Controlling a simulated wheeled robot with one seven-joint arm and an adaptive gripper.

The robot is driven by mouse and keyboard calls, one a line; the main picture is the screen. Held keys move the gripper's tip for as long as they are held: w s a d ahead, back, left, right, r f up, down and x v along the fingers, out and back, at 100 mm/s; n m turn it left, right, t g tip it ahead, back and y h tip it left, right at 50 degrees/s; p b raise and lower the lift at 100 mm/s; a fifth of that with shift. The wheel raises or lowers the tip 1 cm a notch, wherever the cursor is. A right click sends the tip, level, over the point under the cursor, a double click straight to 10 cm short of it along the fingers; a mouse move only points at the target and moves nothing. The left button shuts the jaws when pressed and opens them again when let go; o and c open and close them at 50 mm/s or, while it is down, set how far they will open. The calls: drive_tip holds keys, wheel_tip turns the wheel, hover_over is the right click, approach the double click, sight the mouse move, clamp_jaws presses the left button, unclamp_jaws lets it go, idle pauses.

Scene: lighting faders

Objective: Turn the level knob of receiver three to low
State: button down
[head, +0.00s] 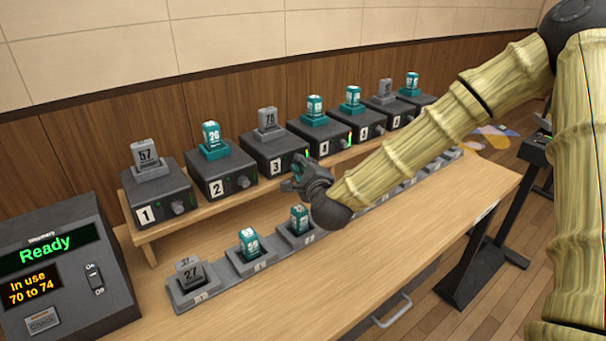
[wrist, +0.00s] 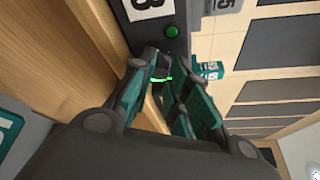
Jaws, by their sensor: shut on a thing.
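Receiver three (head: 262,150) is a dark box with a white label "3" and a grey unit numbered 78 on top. In the wrist view its front panel (wrist: 190,12) shows the label and a round green light (wrist: 172,31). My gripper (head: 297,172) is at the lower right of its front face. In the wrist view my gripper (wrist: 162,62) is shut on the level knob, the fingers on either side of it. Most of the knob is hidden by the fingers. A thin green lit mark (wrist: 160,78) shows between them. The knob's setting cannot be read.
Receivers one (head: 150,196), two (head: 222,176) and four (head: 318,135) stand in the same row on a wooden shelf (head: 190,223). Several numbered docks (head: 195,290) line the desk in front. A console (head: 60,230) reading "Ready" stands at the left. The desk's front is clear.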

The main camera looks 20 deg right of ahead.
drive_tip(key=n+t+b, duration=0.1)
drive_tip(key=n+b, duration=0.1)
drive_tip(key=f+n+t+b, duration=0.1)
drive_tip(key=n+b, duration=0.1)
drive_tip(key=n, duration=0.1)
drive_tip(key=shift+n, duration=0.3)
drive_tip(key=shift+r+t+b, duration=0.1)
drive_tip(key=shift+t+b, duration=0.2)
drive_tip(key=c, duration=1.3)
unclamp_jaws()
drive_tip(key=shift+s, duration=0.15)
drive_tip(key=shift+s+a+f, duration=0.1)
drive_tip(key=shift+s+f, duration=0.05)
drive_tip(key=shift+s, duration=1.8)
drive_tip(key=shift+s+a+f, duration=0.1)
drive_tip(key=shift+s, duration=1.85)
